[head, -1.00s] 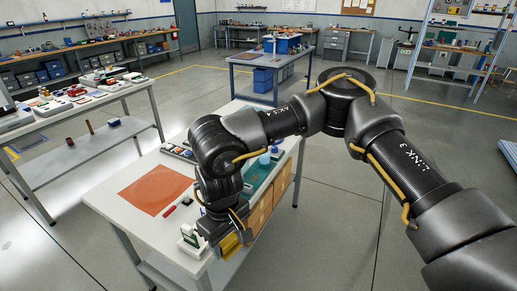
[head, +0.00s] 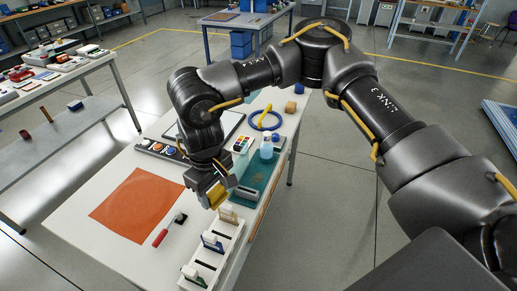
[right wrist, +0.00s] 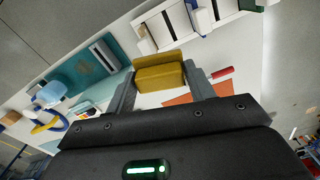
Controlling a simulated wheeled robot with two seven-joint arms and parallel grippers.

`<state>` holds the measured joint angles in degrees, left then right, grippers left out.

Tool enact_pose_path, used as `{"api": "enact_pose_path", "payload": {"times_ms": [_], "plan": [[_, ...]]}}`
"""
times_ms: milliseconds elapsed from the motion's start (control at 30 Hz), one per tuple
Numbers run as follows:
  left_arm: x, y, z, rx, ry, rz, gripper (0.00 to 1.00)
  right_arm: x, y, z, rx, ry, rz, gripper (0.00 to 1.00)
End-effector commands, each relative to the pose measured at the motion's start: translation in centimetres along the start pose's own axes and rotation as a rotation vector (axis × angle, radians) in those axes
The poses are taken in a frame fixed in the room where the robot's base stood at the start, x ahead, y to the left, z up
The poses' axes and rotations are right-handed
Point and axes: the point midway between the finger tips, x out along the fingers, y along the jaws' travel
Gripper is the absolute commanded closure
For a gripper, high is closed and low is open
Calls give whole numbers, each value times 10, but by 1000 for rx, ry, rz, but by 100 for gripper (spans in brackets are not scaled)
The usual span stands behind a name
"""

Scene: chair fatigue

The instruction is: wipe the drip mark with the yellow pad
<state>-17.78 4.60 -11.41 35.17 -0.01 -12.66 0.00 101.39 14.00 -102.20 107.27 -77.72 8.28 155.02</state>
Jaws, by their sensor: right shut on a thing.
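The yellow pad (head: 217,195) is in my right gripper (head: 214,190), above the white table between the rack and the teal mat (head: 275,150). In the right wrist view the pad (right wrist: 160,76) sits between the two fingers of the gripper (right wrist: 162,88), which is shut on it. A faint brownish mark (right wrist: 84,65), which looks like the drip mark, shows on the teal mat (right wrist: 70,73) beside a grey block (right wrist: 103,55). In the head view I cannot make out the mark clearly. My left gripper is not in view.
A white rack (head: 228,232) with several upright items stands at the front edge. An orange sheet (head: 135,205) and a red-handled tool (head: 165,233) lie left of it.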

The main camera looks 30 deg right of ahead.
Motion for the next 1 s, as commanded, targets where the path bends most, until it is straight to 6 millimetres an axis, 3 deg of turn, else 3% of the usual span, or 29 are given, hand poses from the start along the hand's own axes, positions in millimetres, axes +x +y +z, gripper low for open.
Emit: {"api": "enact_pose_path", "payload": {"times_ms": [100,200,433,800,1000], "plan": [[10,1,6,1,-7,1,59,22,46,-10,-13,-12,-7,65],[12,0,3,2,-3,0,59,32,78,-17,-119,-15,-12,65],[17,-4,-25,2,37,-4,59,45,129,-25,-412,-12,-14,65],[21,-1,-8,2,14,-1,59,62,207,-25,-928,-6,-4,65],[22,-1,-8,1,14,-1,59,64,229,-26,-1266,-2,2,65]]}}
